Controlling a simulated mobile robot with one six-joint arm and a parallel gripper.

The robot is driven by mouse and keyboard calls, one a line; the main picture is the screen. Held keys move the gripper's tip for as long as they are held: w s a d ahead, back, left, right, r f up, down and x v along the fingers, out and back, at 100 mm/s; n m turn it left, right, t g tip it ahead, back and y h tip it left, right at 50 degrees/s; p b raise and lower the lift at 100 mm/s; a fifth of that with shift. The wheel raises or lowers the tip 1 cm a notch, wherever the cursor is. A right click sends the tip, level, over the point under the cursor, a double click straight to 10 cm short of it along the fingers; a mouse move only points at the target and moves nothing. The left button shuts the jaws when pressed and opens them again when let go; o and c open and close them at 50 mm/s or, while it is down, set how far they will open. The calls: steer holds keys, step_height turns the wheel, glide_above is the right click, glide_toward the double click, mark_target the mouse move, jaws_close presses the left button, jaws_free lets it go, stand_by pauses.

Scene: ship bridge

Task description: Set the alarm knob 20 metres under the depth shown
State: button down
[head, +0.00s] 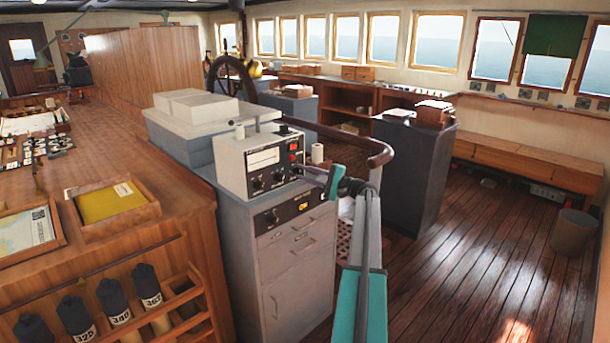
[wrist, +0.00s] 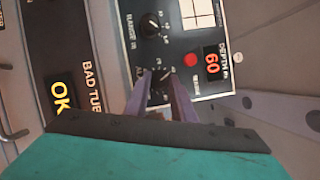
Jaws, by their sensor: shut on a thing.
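My gripper (wrist: 162,82) is shut on this knob, with one finger on each side. The knob's pointer and most of its scale are hard to read between the fingers. In the head view my gripper (head: 310,171) reaches the box's right front from the right.
A range knob (wrist: 150,25) and a red button (wrist: 190,60) sit close to the alarm knob. A lower panel with a lit OK sign (wrist: 60,95) lies beneath the box. A curved wooden rail (head: 375,152) stands behind my arm. Open floor lies to the right.

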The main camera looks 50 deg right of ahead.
stand_by(0.3)
steer(key=c, duration=1.5)
jaws_free()
steer(key=b+v, duration=0.2)
steer(key=v, duration=1.1)
steer(key=shift+s+d+b, duration=0.1)
steer(key=shift+s+b, duration=0.2)
steer(key=shift+s, duration=0.1)
steer(key=shift+f, duration=0.1)
